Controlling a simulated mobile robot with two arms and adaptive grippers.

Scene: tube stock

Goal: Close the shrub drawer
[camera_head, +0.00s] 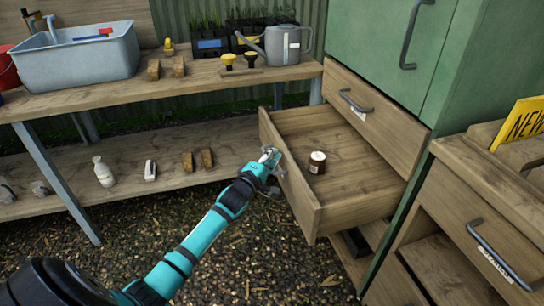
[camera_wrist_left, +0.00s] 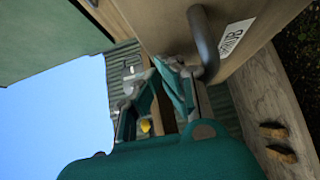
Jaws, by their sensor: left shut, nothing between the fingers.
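The wooden drawer (camera_head: 295,188) in the green cabinet stands pulled far out, below another drawer that is shut. A small dark jar (camera_head: 317,162) with a pale label stands upright inside it. My left gripper (camera_head: 269,158) is shut and empty at the outer side of the drawer's front. In the left wrist view the gripper (camera_wrist_left: 152,75) is close beside the dark handle (camera_wrist_left: 205,42) on the drawer front (camera_wrist_left: 165,20), near a white label (camera_wrist_left: 234,37) that is only partly readable. I cannot tell whether the fingers touch the handle. My right gripper is not in view.
The workbench (camera_head: 210,82) at the left holds a grey tub (camera_head: 85,60), a watering can (camera_head: 280,43) and seedling trays. Its lower shelf has a white bottle (camera_head: 103,172). A second wooden cabinet (camera_head: 480,195) stands at right. Gravel floor is clear in front.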

